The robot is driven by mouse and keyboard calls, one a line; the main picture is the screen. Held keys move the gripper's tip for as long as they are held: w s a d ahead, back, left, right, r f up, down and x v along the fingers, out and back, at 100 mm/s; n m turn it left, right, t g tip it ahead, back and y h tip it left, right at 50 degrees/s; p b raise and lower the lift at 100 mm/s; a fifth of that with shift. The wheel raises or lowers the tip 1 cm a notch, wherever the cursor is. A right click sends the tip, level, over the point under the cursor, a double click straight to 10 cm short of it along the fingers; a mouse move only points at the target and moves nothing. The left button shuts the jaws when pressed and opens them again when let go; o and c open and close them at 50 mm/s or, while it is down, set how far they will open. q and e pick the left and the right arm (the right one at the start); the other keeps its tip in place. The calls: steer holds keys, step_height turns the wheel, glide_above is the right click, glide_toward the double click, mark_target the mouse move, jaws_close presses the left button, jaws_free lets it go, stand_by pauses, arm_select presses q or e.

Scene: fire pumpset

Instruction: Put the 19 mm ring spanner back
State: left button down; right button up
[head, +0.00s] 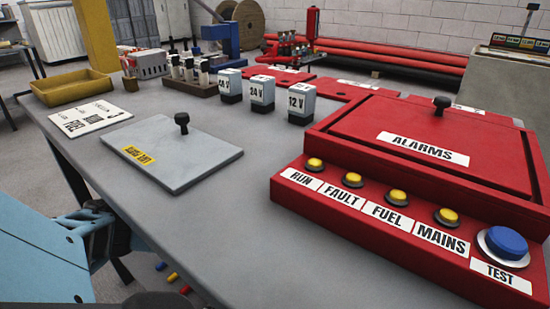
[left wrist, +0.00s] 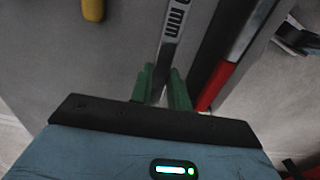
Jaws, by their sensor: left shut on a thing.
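In the left wrist view, my left gripper (left wrist: 160,84) has green fingers closed on a flat grey shank, the spanner (left wrist: 166,52). A dark label on it reads "mm"; its number is out of frame. The spanner runs away from me towards the top edge, and its ring end is not visible. The head view shows light-blue links of my arm at lower left, but neither the gripper fingers nor the spanner. My right gripper is in neither view.
In the left wrist view, a red-handled tool (left wrist: 213,86) lies right of the spanner, and a yellow object (left wrist: 93,9) is upper left. In the head view, the grey bench (head: 235,215) carries a red alarm panel (head: 330,180), a grey lidded plate (head: 185,160) and a yellow tray (head: 72,92).

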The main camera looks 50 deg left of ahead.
arm_select(q)
step_height(320, 180, down, 5)
steer(key=shift+b, duration=1.05)
steer(key=shift+r, duration=0.1)
steer(key=c, duration=1.3)
jaws_free()
steer(key=shift+f, duration=0.2)
steer(key=shift+c, duration=0.2)
